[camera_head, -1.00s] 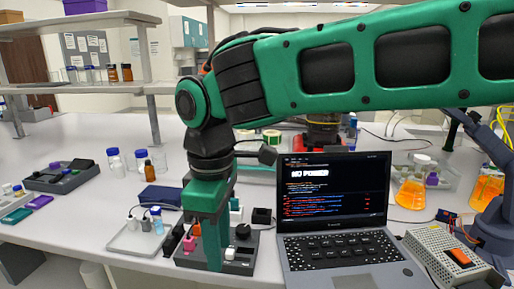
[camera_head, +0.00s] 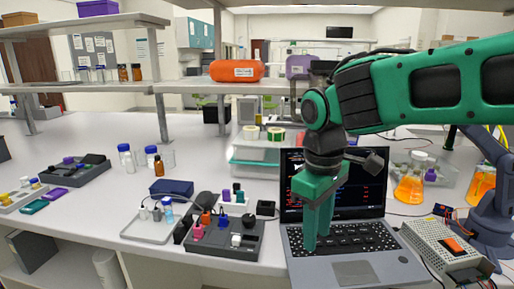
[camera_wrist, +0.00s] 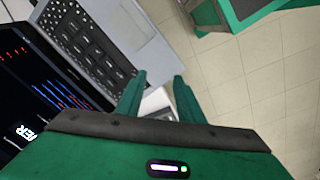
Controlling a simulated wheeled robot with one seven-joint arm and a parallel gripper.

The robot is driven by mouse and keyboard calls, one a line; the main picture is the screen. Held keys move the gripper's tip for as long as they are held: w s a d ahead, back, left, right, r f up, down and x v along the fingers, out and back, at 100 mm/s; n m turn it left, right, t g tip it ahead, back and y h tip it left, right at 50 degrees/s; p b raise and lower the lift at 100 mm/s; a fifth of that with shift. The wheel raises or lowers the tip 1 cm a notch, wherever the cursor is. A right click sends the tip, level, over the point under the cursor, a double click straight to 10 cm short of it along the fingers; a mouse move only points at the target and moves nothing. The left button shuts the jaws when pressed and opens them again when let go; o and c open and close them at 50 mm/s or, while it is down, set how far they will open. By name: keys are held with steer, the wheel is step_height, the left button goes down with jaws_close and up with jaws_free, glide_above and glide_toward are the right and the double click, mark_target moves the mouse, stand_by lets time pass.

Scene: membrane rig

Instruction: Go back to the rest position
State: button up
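My green gripper (camera_head: 317,242) hangs pointing down in front of the laptop (camera_head: 350,268), over its keyboard in the head view. In the wrist view my gripper (camera_wrist: 157,95) shows two fingers apart with nothing held between them. The laptop (camera_wrist: 95,45) also shows there, at the upper left. The dark rig box (camera_head: 245,252) with coloured knobs stands on the bench to the left of my gripper, apart from it. My arm comes in from the right and hides part of the laptop's screen.
The white power supply box (camera_head: 440,248) stands right of the laptop, beside a grey-blue arm (camera_head: 490,225). Orange flasks (camera_head: 409,190) stand behind it. A tray (camera_head: 147,230) with small vials lies left of the rig. The bench front edge is close.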

steer(key=s+d+f+m, duration=0.15)
steer(key=d+m, duration=0.25)
steer(key=d, duration=0.4)
steer(key=s+d+f+m, duration=0.1)
steer(key=s+d+m, duration=0.15)
steer(key=d, duration=0.65)
steer(key=s+d+f+m, duration=0.6)
steer(key=s+d+m, duration=0.3)
steer(key=s+d, duration=0.2)
steer(key=shift+s+d+y, duration=0.3)
steer(key=shift+s+y, duration=0.1)
steer(key=shift+s, duration=0.3)
steer(key=shift+w+f+g, duration=0.3)
steer(key=shift+w, duration=0.35)
